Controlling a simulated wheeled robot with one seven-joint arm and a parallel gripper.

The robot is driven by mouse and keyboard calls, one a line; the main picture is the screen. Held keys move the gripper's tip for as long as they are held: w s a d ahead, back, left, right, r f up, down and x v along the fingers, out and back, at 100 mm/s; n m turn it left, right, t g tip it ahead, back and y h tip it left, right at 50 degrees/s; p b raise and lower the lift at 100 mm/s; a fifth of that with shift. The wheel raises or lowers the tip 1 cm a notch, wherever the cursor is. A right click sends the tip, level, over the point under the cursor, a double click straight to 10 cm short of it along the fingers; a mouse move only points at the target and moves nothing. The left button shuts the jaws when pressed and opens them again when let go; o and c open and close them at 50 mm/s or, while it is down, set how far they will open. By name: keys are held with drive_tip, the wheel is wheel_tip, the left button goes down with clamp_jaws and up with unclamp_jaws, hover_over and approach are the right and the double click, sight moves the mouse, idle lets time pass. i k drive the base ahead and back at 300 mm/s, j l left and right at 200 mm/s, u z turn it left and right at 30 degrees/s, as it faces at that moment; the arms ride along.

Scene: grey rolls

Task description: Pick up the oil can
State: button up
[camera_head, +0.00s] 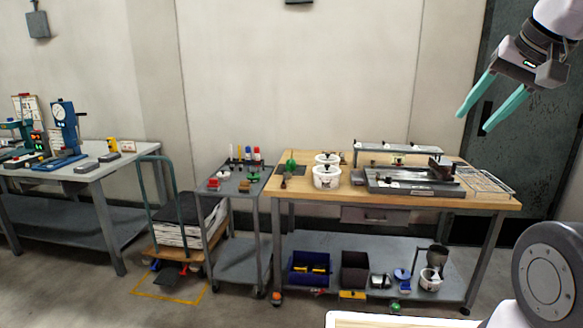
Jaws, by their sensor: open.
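My gripper (476,122) is at the upper right, its two teal fingers spread and pointing down to the left. Nothing is between them, and it appears high above the workbench (330,198). I cannot tell for sure which thing is the oil can. On the bench's lower shelf, a small blue item (402,275) stands beside a grey item (380,281). A dark cup-shaped item (438,256) stands at the white tub (430,281) to their right. A small green item (291,163) is on the bench top at left. All are too small to identify.
White buckets (326,179) and a grey metal fixture (412,188) occupy the bench top. A blue bin (310,267) and a dark bin (354,268) sit on the lower shelf. A grey cart (238,186) adjoins the bench at left. Another table (60,180) stands further left.

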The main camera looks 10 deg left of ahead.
sight(291, 160)
drive_tip(key=i+j+u, duration=0.1)
drive_tip(key=i+j, duration=0.3)
drive_tip(key=i+j+u, duration=0.1)
drive_tip(key=i+j, duration=0.25)
drive_tip(key=i+j+u, duration=0.1)
drive_tip(key=i+j, duration=0.2)
drive_tip(key=i, duration=0.2)
drive_tip(key=i+j+u, duration=0.15)
drive_tip(key=i+j, duration=0.15)
drive_tip(key=i, duration=0.15)
drive_tip(key=i+j+u, duration=0.1)
drive_tip(key=i, duration=0.4)
drive_tip(key=j, duration=0.1)
